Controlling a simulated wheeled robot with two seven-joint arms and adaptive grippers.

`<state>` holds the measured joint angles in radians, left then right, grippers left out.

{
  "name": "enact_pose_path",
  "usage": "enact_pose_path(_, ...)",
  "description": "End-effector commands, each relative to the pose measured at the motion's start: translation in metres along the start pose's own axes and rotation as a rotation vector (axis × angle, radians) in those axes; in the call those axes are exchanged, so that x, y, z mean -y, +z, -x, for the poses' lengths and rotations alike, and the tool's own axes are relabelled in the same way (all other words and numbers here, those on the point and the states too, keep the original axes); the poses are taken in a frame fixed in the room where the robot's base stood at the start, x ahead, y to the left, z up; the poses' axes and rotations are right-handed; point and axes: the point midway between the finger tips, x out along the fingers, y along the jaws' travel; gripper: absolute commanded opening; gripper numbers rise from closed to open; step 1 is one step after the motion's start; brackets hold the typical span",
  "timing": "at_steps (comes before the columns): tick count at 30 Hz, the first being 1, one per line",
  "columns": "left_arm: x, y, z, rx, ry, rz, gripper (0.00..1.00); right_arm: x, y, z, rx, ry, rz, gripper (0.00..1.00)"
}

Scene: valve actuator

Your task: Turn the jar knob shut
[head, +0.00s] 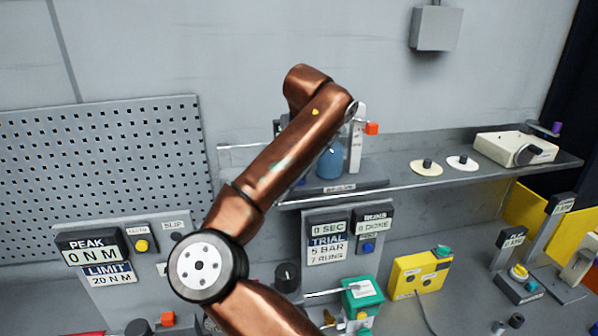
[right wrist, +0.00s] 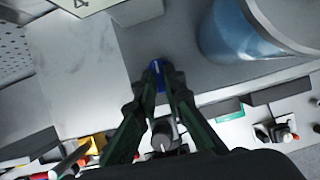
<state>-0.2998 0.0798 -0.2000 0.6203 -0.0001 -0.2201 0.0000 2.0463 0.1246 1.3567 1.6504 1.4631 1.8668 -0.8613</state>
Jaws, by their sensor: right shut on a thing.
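A blue jar (head: 330,163) stands on the shelf in the head view, partly behind my copper arm. In the right wrist view the large blue jar (right wrist: 232,38) fills the upper right. My right gripper (right wrist: 160,75) has its dark fingers closed together on a small blue knob (right wrist: 157,67), to the left of the jar in that view. The fingers hide the knob's sides, and I cannot tell how far it is turned. In the head view my arm hides the right gripper and the knob. My left gripper is not in view.
The shelf (head: 440,178) also holds two round discs with dark knobs and a cream box (head: 515,148). A white post with an orange piece (head: 371,128) stands beside the jar. Below are a green box (head: 362,297), a yellow box (head: 420,272) and a peak display panel (head: 92,247).

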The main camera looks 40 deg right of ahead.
Motion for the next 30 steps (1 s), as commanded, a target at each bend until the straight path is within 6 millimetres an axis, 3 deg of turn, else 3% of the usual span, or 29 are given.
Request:
enact_pose_path(8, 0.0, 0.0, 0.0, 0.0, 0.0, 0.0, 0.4, 0.0, 0.0, 0.0, 0.0, -0.001, -0.001, 0.26)
enact_pose_path(19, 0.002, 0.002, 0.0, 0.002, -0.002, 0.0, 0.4, 0.0, 0.001, 0.006, 0.001, -0.001, 0.0, 0.27)
enact_pose_path(23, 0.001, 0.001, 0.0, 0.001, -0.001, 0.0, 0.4, 0.0, 0.001, 0.024, 0.003, 0.0, 0.0, 0.27)
enact_pose_path(30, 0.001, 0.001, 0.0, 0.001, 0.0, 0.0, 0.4, 0.0, 0.001, 0.075, 0.003, 0.0, 0.0, 0.27)
